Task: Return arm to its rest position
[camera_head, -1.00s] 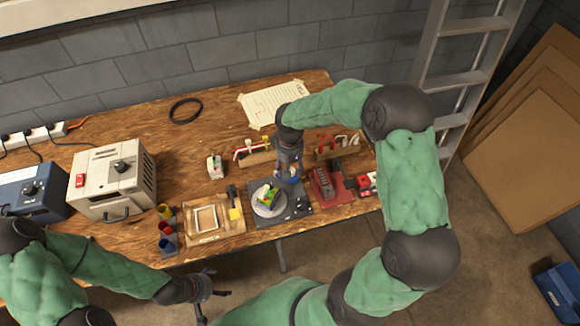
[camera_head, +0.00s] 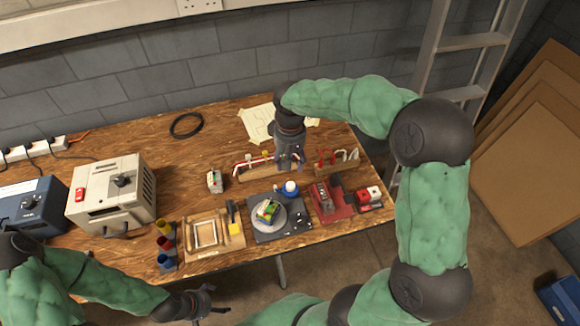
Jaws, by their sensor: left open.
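My left gripper (camera_head: 211,300) is open and empty, low in the picture in front of the table's front edge. My right arm reaches over the table from the right. Its gripper (camera_head: 289,163) points down near the wooden rack at the back of the work area. Its fingertips are small and dark, and I cannot tell whether they are open.
The wooden table (camera_head: 130,168) also carries a beige power unit (camera_head: 113,192), a wooden tray with a frame (camera_head: 212,252), coloured cups (camera_head: 165,243), a red fixture (camera_head: 327,201) and a wooden rack (camera_head: 262,173). A ladder (camera_head: 470,40) stands behind at the right.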

